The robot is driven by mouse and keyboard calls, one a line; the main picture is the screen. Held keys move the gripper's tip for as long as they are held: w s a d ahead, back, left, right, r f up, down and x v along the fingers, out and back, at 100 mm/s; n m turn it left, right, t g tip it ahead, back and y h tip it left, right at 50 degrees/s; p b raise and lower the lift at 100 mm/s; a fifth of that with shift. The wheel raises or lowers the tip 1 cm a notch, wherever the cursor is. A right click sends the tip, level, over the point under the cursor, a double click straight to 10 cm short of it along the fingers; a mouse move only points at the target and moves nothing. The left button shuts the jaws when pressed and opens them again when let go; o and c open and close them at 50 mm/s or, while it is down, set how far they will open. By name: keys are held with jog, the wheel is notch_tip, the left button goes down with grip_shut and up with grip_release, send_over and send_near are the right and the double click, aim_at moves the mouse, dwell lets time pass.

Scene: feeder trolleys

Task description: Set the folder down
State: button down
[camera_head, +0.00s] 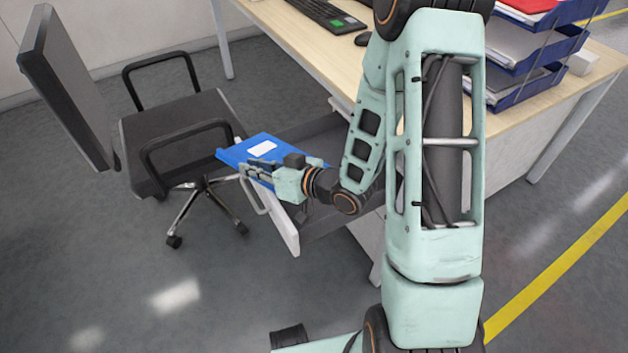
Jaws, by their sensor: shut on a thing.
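A blue folder (236,154) with a white label is held by my gripper (254,171), whose fingers are shut on its near edge. The folder lies roughly flat over the front of an open drawer (286,229) under the desk. I cannot tell whether it touches the drawer. Part of the folder is hidden behind my gripper and wrist, and the drawer's inside is partly hidden by my arm.
A black office chair (180,135) stands close to the left of the drawer. Grey floor is free in front.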

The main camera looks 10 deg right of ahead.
jog(key=w+d+f, duration=0.1)
jog(key=d, duration=0.1)
jog(key=w+d+f+b, duration=0.1)
jog(key=d, duration=0.2)
jog(key=w+d+f+b, duration=0.1)
jog(key=d, duration=0.1)
jog(key=shift+w+d+f, duration=0.1)
jog(key=shift+d+f, duration=0.1)
jog(key=shift+f, duration=0.2)
jog(key=d+f+b, duration=0.1)
jog(key=f, duration=0.2)
jog(key=w+d+f+b, duration=0.1)
jog(key=d+f, duration=0.1)
jog(key=f, duration=0.1)
jog(key=w+d+f+b, duration=0.1)
jog(key=d+f, duration=0.1)
jog(key=f, duration=0.1)
jog(key=shift+w+d, duration=0.1)
